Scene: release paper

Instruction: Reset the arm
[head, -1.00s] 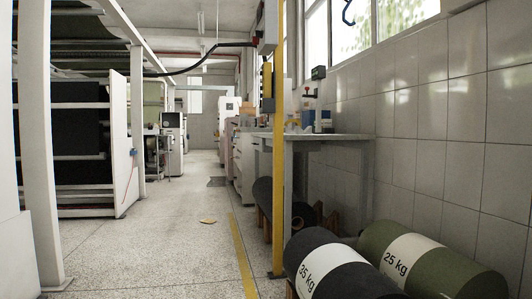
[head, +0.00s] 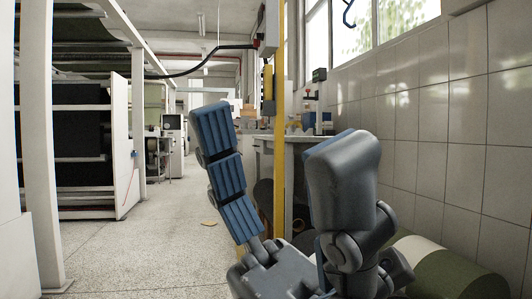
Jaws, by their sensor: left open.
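My left gripper (head: 277,132) is large and close in the head view, right of the middle, with its fingers pointing up. Its two grey fingers stand wide apart, and the blue ribbed pads of the left finger face the camera. It is open, and I see nothing held between the fingers. It covers the dark roll at the lower right and part of the green roll (head: 455,277) with a white band. My right gripper is not in view.
A yellow post (head: 279,100) and a workbench (head: 300,139) with small items stand behind the gripper. A tiled wall (head: 460,130) closes the right side. A white rack (head: 120,130) is at left.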

